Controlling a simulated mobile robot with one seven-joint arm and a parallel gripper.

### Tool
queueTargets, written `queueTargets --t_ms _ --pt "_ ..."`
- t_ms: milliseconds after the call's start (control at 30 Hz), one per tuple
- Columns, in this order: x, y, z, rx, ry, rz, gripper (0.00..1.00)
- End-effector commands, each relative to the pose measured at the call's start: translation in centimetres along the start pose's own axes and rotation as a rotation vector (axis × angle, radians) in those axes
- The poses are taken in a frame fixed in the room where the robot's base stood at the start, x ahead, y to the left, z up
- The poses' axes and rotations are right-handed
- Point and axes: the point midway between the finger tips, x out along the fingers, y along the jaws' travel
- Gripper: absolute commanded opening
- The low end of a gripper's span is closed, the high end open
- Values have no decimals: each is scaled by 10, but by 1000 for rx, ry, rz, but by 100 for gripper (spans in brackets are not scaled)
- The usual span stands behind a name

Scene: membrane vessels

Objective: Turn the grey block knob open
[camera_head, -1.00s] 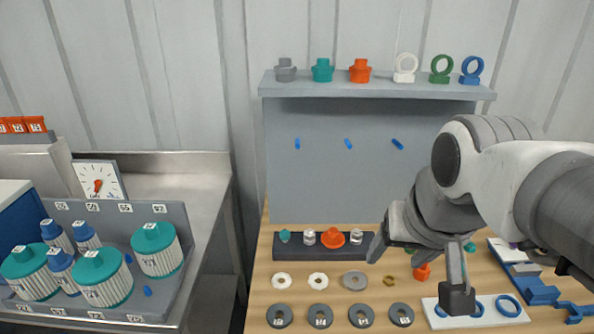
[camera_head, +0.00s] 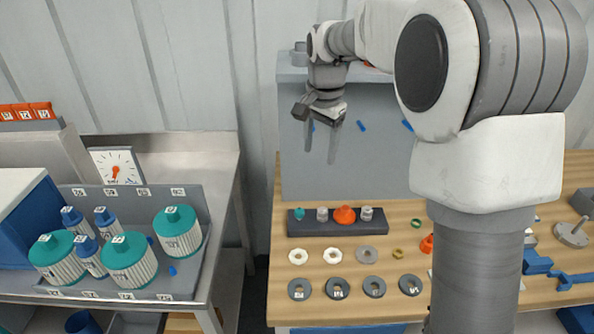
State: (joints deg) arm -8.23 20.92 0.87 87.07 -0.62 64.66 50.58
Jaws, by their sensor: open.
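I cannot tell for sure which part is the grey block knob. A grey knob-like piece (camera_head: 299,56) stands on the left end of the shelf top, partly hidden by my arm. A grey round fitting (camera_head: 572,234) with a thin bar lies at the right of the wooden table, and a dark grey block (camera_head: 584,202) is behind it at the picture's edge. My gripper (camera_head: 321,153) is open and empty, pointing down in front of the shelf's grey back panel, apart from all of these.
A dark strip (camera_head: 330,228) on the wooden table holds small fittings, with several rings in front. A steel counter (camera_head: 222,165) at left bears a tray of teal-capped vessels and a dial with a red pointer (camera_head: 115,167). My arm hides the shelf's right half.

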Motion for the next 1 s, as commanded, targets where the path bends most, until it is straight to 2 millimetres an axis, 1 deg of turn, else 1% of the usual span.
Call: queueTargets --t_ms 33,200,300,400,600,767,867,1000 --pt "9 -11 -4 27 -14 15 67" --pt "43 -42 -14 130 -45 55 67" --pt "62 -55 -17 181 -58 76 67" --pt "76 -64 -18 219 -66 92 67" --pt "90 -71 -18 254 -73 107 67" --pt "105 -70 -17 259 -74 109 67" --pt "123 -68 -15 258 -75 111 67" --pt "153 -64 -13 258 -75 112 67"
